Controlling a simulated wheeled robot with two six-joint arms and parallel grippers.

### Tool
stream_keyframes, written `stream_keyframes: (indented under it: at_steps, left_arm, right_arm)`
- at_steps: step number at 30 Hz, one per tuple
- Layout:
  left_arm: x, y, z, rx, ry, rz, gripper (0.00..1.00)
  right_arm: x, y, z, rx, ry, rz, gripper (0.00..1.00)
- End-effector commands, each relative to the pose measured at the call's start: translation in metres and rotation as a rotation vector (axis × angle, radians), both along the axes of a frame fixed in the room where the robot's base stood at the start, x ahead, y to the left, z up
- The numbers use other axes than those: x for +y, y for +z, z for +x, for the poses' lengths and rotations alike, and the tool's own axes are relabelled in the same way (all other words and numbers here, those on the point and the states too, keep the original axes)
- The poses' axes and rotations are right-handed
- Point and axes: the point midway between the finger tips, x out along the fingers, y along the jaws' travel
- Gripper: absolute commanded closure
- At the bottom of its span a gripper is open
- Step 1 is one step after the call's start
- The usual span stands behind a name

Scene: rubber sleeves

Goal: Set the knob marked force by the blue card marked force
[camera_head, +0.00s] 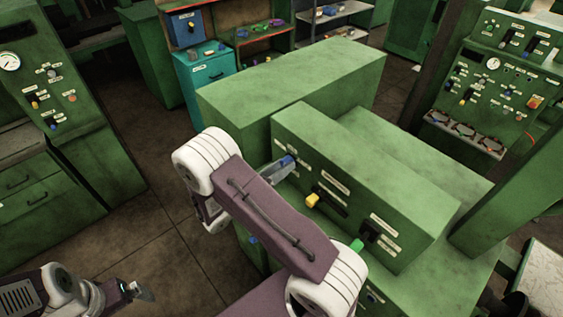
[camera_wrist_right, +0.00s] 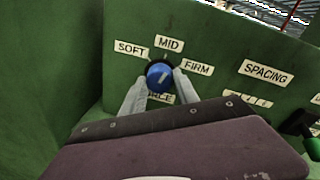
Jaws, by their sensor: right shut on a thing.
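The force knob (camera_wrist_right: 159,75) is a blue round knob with a pale pointer mark, on the green panel in the right wrist view. Labels SOFT, MID and FIRM (camera_wrist_right: 197,68) arc around it, and a label below is partly hidden, ending in "RCE". The pointer looks tilted up to the right, but its exact setting is hard to tell. My right gripper (camera_wrist_right: 159,91) is shut on the knob, a finger on each side; it also shows in the head view (camera_head: 284,168). My left gripper (camera_head: 140,292) is low at the left, away from the panel. I cannot make out the blue card.
Right of the knob are a SPACING label (camera_wrist_right: 265,73) and a green knob (camera_wrist_right: 314,147). In the head view a yellow knob (camera_head: 312,200) sits on the same green console (camera_head: 355,175). A green machine (camera_head: 60,120) stands at the left, with bare floor between.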

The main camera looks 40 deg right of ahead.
Motion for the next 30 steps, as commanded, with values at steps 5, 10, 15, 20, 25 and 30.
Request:
stream_keyframes:
  at_steps: [5,10,15,20,25,30]
  left_arm:
    - [0.0,0.014,0.0,0.0,0.0,0.0,0.0]
    - [0.0,0.02,0.0,0.0,0.0,0.0,0.0]
    - [0.0,0.023,0.0,0.0,0.0,0.0,0.0]
    - [0.0,0.025,0.0,0.0,0.0,0.0,0.0]
    - [0.0,0.025,0.0,0.0,0.0,0.0,0.0]
    - [0.0,0.025,0.0,0.0,0.0,0.0,0.0]
  right_arm:
    - [0.0,0.003,0.001,0.123,0.001,-0.011,1.0]
    - [0.0,0.003,0.001,0.214,0.001,-0.019,1.0]
    - [0.0,0.002,0.001,0.272,0.001,-0.025,1.0]
    - [0.0,0.002,0.001,0.299,0.0,-0.027,1.0]
    - [0.0,0.001,0.001,0.307,0.0,-0.029,1.0]
    - [0.0,0.001,0.001,0.307,0.0,-0.029,1.0]
